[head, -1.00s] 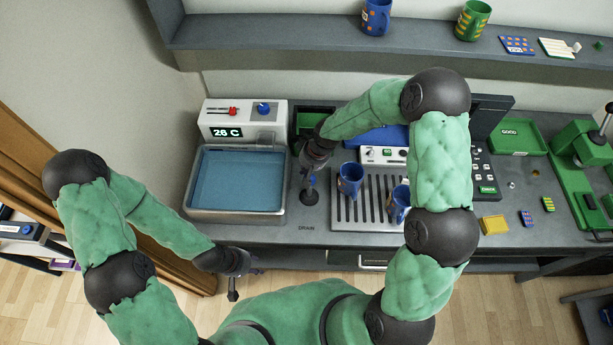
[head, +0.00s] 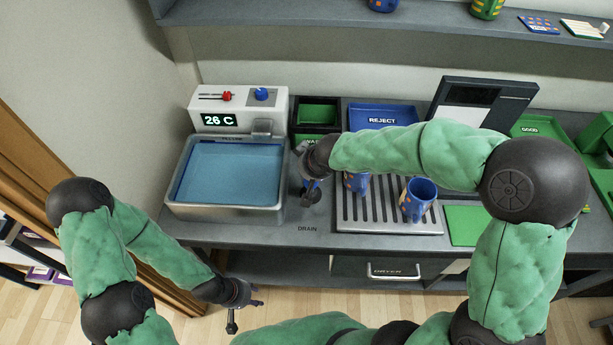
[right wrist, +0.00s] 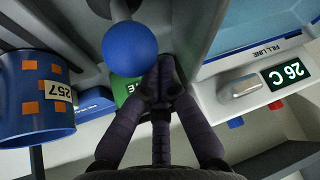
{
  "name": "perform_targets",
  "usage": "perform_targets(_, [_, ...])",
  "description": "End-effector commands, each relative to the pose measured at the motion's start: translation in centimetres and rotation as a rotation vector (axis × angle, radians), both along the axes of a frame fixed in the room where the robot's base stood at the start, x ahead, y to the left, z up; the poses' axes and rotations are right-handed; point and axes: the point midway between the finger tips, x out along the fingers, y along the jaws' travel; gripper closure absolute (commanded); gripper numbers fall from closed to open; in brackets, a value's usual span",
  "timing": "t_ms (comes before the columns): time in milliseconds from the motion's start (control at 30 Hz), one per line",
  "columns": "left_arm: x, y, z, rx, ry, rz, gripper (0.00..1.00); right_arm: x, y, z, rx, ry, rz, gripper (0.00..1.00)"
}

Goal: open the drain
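The drain lever (head: 314,187) stands on the counter behind the printed DRAIN label, right of the water bath (head: 232,172).
Two blue mugs stand on the slatted tray (head: 372,220); the front one (head: 418,198) is clear, the other (head: 356,183) close to my right gripper. A blue REJECT tray (head: 383,117) and green bin (head: 317,112) lie behind. A dryer drawer (head: 394,271) is below.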

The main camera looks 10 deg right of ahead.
Motion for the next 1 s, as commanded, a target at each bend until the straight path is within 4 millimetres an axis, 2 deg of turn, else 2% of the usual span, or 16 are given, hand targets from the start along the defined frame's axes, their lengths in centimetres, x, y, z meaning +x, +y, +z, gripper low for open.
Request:
perform_targets(33, [0.0,0.0,-1.3,0.000,0.000,0.000,0.60,-0.2,0.1,-0.5,0.002,0.000,-0.001,1.00])
perform_targets(100, [0.0,0.0,-2.1,0.000,0.000,0.000,0.60,-0.4,0.1,-0.5,0.002,0.001,-0.002,1.00])
perform_targets(400, [0.0,0.0,-5.0,0.000,0.000,0.000,0.60,-1.7,0.5,-0.4,0.002,0.002,0.000,1.00])
perform_targets(700, [0.0,0.0,-6.7,0.000,0.000,0.000,0.60,-3.0,0.9,-0.6,0.001,0.003,0.000,1.00])
perform_targets(1000, [0.0,0.0,-7.5,0.000,0.000,0.000,0.60,-3.8,1.1,-0.8,0.000,0.007,0.000,1.00])
